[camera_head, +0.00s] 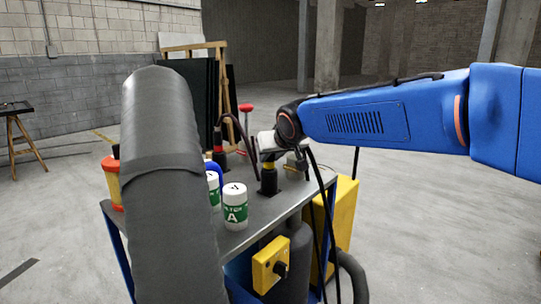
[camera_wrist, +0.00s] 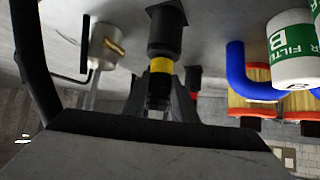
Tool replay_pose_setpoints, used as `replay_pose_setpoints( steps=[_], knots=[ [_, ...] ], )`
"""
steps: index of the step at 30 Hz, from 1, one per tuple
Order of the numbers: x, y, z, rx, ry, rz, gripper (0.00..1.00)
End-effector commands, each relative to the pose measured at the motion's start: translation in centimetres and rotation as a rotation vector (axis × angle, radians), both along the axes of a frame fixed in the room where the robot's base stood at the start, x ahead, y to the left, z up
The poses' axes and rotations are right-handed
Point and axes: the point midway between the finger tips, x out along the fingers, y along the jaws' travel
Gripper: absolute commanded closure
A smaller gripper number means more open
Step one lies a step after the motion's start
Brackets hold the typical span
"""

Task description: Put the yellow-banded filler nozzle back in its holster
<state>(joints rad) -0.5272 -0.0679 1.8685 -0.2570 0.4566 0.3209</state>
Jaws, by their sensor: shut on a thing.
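The yellow-banded nozzle (camera_wrist: 161,66) is dark, and its yellow band shows just beyond my gripper (camera_wrist: 160,98) in the wrist view. My gripper's dark fingers are shut on the nozzle's body. The nozzle lines up with a black holster (camera_wrist: 165,32) that has a square flange. In the head view the yellow band (camera_head: 268,156) sits directly above the black holster (camera_head: 268,181) on the cart top. The nozzle looks upright and at least at the holster's mouth. How deep its tip sits is hidden.
The grey cart top (camera_head: 250,232) carries a white-and-green filter A (camera_head: 235,207) and a red-banded nozzle (camera_head: 218,151). The wrist view shows filter B (camera_wrist: 293,50) and a blue elbow hose (camera_wrist: 240,75). A thick grey shape (camera_head: 165,190) blocks the cart's left side.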

Motion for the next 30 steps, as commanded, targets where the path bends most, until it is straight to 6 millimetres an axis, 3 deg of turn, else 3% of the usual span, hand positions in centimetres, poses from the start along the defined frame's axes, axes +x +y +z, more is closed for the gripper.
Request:
replay_pose_setpoints(
  steps=[8, 9, 12, 18, 20, 21, 30],
  knots=[
    [0.0, 0.01, -0.55, 0.0, 0.0, 0.0, 1.0],
    [-0.01, 0.01, -0.58, 0.0, 0.0, 0.0, 0.72],
    [0.01, 0.01, -0.58, 0.0, 0.0, 0.0, 0.53],
    [0.0, 0.01, -0.55, 0.0, 0.0, 0.0, 0.53],
    [-0.01, 0.01, -0.58, 0.0, 0.0, 0.0, 0.39],
    [0.0, 0.01, -0.58, 0.0, 0.0, 0.0, 0.37],
    [-0.1, -0.03, -0.43, 0.0, -0.001, 0.0, 0.37]
  ],
)
